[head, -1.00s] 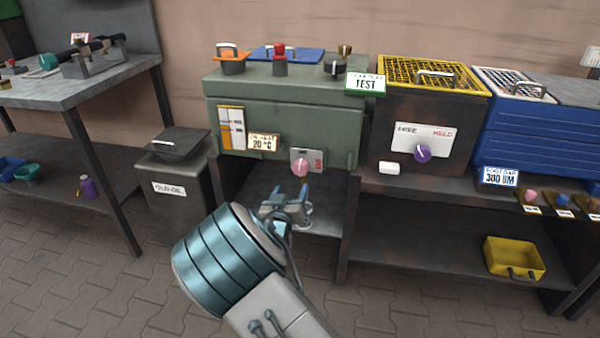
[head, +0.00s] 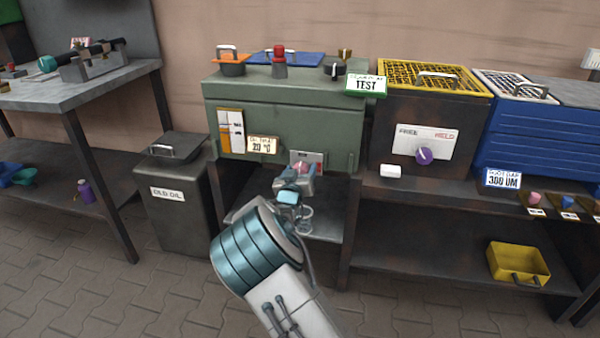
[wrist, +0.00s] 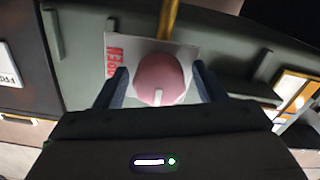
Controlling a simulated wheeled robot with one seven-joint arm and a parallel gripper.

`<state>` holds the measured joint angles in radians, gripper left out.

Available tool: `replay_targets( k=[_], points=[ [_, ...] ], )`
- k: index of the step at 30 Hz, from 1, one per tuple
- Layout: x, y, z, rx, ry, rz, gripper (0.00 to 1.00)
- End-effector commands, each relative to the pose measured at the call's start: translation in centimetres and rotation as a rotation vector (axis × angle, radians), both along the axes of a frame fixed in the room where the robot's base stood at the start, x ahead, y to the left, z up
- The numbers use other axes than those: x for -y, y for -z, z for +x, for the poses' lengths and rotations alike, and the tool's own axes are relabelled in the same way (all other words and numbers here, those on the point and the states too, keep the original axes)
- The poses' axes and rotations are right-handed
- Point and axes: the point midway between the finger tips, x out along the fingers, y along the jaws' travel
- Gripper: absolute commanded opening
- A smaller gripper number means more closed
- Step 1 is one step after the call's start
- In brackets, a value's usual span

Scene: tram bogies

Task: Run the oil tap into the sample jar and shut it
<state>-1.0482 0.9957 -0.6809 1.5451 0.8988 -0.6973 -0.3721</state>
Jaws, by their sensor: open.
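The oil tap has a round pink knob (wrist: 160,79) with a white pointer mark, on a white plate (wrist: 118,70) with red lettering reading OPEN. The plate sits low on the front of the green tank (head: 285,110). My gripper (wrist: 161,84) is open, with one finger on each side of the knob; I cannot tell whether they touch it. In the head view my gripper (head: 297,172) covers most of the knob. A clear glass jar (head: 304,222), likely the sample jar, stands on the shelf below the tap, partly hidden by my arm.
A grey bin (head: 173,215) labelled OLD OIL stands left of the tank. A box with a purple knob (head: 424,155) and a white block (head: 390,171) are to the right. A yellow tub (head: 518,260) is on the lower right shelf. The paved floor in front is clear.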

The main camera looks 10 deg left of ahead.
Motion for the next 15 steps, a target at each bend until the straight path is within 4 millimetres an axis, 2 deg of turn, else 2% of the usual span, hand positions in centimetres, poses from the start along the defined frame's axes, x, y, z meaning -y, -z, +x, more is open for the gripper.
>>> replay_targets(
  k=[2, 6, 7, 11, 15],
  points=[
    [0.01, 0.01, -0.01, 0.000, 0.000, 0.000, 0.61],
    [0.01, 0.01, -0.02, 0.000, 0.000, 0.000, 0.22],
    [0.01, 0.01, -0.03, 0.000, 0.000, 0.000, 0.19],
    [0.03, 0.07, -0.02, -0.001, 0.000, 0.008, 0.19],
    [0.13, 0.40, 0.02, -0.002, 0.001, 0.110, 0.19]
  ],
)
